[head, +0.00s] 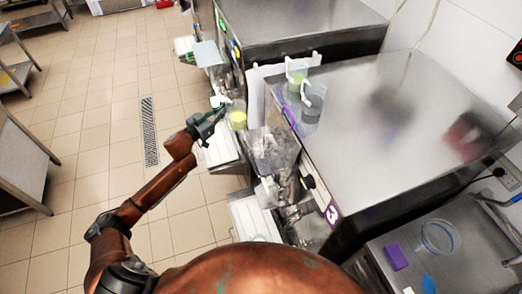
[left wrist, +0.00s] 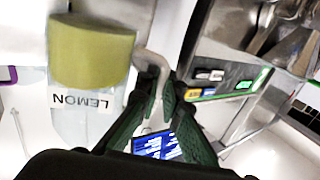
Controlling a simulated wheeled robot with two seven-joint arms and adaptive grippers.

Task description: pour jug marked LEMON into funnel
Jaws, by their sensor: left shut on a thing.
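The jug marked LEMON (head: 238,120) is clear with yellow contents, beside the freezer fronts in the head view. In the left wrist view the jug (left wrist: 92,60) shows its LEMON label upside down in the picture. My left gripper (head: 212,122) is shut on its pale handle (left wrist: 150,80); the green fingers (left wrist: 160,125) lie on both sides of the handle. A clear, funnel-like vessel (head: 273,148) sits at the front of the nearer freezer, to the right of and below the jug in the head view; its outline is hard to make out. My right gripper is not in view.
Two more jugs, one with green contents (head: 296,72) and one grey (head: 312,103), stand on the nearer freezer's steel top (head: 375,130). A side table (head: 470,265) holds a clear bowl (head: 440,238) and a purple block (head: 396,257). The tiled floor at left is clear.

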